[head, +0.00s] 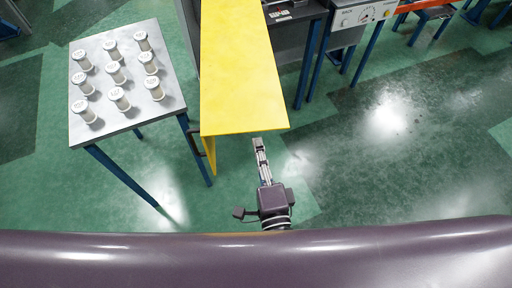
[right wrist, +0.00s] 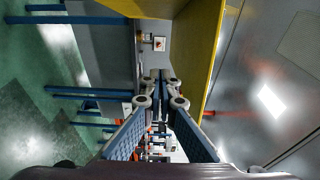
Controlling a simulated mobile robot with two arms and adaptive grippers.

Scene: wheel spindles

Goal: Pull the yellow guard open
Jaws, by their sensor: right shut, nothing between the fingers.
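The yellow guard (head: 240,75) is a long panel in the upper middle of the head view, with a folded-down side at its near left. A dark handle (head: 194,142) shows at that side. My right gripper (head: 258,143) is just in front of the guard's near edge, right of the handle. Its fingers are shut and empty. In the right wrist view, the guard (right wrist: 192,45) runs along the right of the shut fingers (right wrist: 160,76). I cannot tell whether the gripper touches it. My left gripper is out of view.
A metal-topped table (head: 110,121) with several white spools stands left of the guard, close to the handle. A grey machine (head: 362,14) stands on blue legs at the back right. The green floor (head: 390,150) to the right is clear.

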